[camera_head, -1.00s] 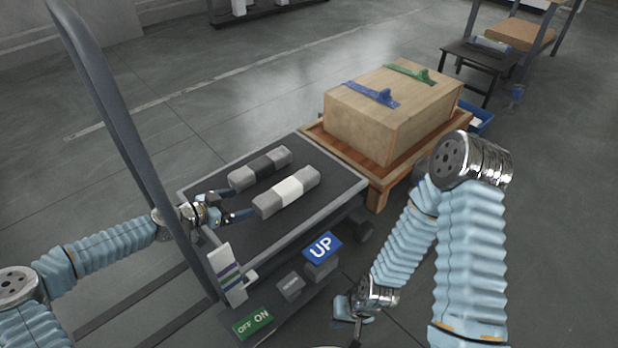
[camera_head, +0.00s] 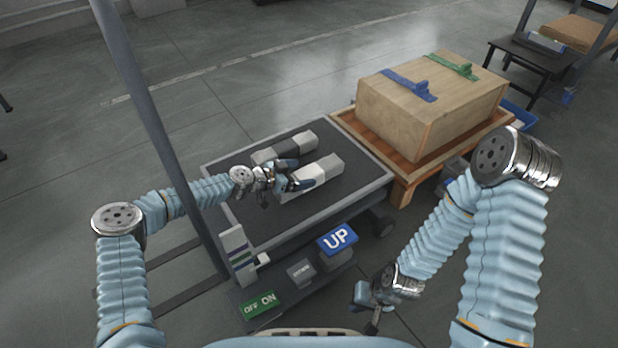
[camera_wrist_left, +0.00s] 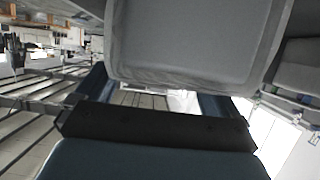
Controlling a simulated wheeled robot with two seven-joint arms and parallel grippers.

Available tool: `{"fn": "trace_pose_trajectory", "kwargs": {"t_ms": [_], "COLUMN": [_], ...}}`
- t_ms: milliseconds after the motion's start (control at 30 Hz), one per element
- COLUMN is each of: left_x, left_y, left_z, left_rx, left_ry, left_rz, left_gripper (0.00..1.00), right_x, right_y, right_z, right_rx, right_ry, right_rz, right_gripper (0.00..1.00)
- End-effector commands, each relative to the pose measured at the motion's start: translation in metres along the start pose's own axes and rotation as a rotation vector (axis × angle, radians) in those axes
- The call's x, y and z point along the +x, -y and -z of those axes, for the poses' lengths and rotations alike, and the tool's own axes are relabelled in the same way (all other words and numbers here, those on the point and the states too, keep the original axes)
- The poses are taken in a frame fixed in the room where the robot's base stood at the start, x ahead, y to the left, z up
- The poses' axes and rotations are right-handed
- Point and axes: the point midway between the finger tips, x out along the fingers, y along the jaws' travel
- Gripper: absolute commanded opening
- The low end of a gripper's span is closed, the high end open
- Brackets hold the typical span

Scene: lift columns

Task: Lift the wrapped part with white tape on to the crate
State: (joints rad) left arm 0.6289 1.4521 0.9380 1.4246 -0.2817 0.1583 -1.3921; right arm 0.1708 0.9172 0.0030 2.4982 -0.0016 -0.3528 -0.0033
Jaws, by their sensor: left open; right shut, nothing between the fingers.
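The wrapped part with white tape (camera_head: 326,168), a grey block with a pale band, lies on the dark top of the lift cart (camera_head: 239,182). My left gripper (camera_head: 293,175) is open at its near left end, with the fingers reaching along its sides. In the left wrist view a grey wrapped end (camera_wrist_left: 190,50) fills the space ahead of the fingers; its tape is not visible there. I cannot tell whether the fingers touch it. The wooden crate (camera_head: 410,118) stands right of the cart. My right gripper (camera_head: 369,310) is shut and empty, low by the cart's front.
A second wrapped part with dark tape (camera_head: 298,142) lies just behind. An UP button (camera_head: 337,239) and OFF/ON switch (camera_head: 260,304) are at the cart's front.

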Motion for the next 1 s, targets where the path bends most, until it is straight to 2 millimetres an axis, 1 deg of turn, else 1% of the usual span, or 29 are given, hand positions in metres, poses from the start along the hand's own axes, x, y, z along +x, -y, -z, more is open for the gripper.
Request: {"fn": "trace_pose_trajectory", "kwargs": {"t_ms": [33,100,167,400,433,867,900,933,967,1000], "left_x": [0.009,0.019,0.024,0.027,0.026,0.026,0.026,0.026,0.026,0.026], "left_y": [0.000,0.000,0.000,0.001,0.001,0.000,0.000,0.000,0.001,0.001], "left_z": [-0.001,-0.001,-0.001,-0.001,-0.001,-0.001,-0.001,-0.001,0.001,0.001], "left_rx": [-0.001,-0.001,-0.001,-0.001,-0.001,-0.001,-0.001,-0.001,0.000,0.000], "left_ry": [0.000,0.000,0.001,0.001,0.001,0.001,0.001,0.001,-0.001,-0.001], "left_rz": [-0.002,-0.002,-0.001,-0.001,-0.001,-0.001,-0.001,-0.001,0.000,0.000], "left_gripper": [0.96,0.96,0.96,0.96,0.94,0.28,0.22,0.18,0.15,0.15], "right_x": [0.000,0.001,0.001,0.001,0.001,0.001,0.001,0.001,0.001,0.001], "right_y": [0.000,0.000,0.000,0.000,0.000,0.000,0.000,0.000,0.000,0.000], "right_z": [0.000,0.000,0.000,0.000,0.000,0.000,0.000,0.000,0.000,0.000], "right_rx": [0.000,0.000,0.000,0.000,0.000,0.000,0.000,0.000,0.000,0.000], "right_ry": [0.000,0.000,0.000,0.000,0.000,0.000,0.000,0.000,0.000,0.000], "right_rz": [0.000,0.000,0.000,0.000,0.000,0.000,0.000,0.000,0.000,0.000], "right_gripper": [0.00,0.00,0.00,0.00,0.00,0.00,0.00,0.00,0.00,0.00]}}
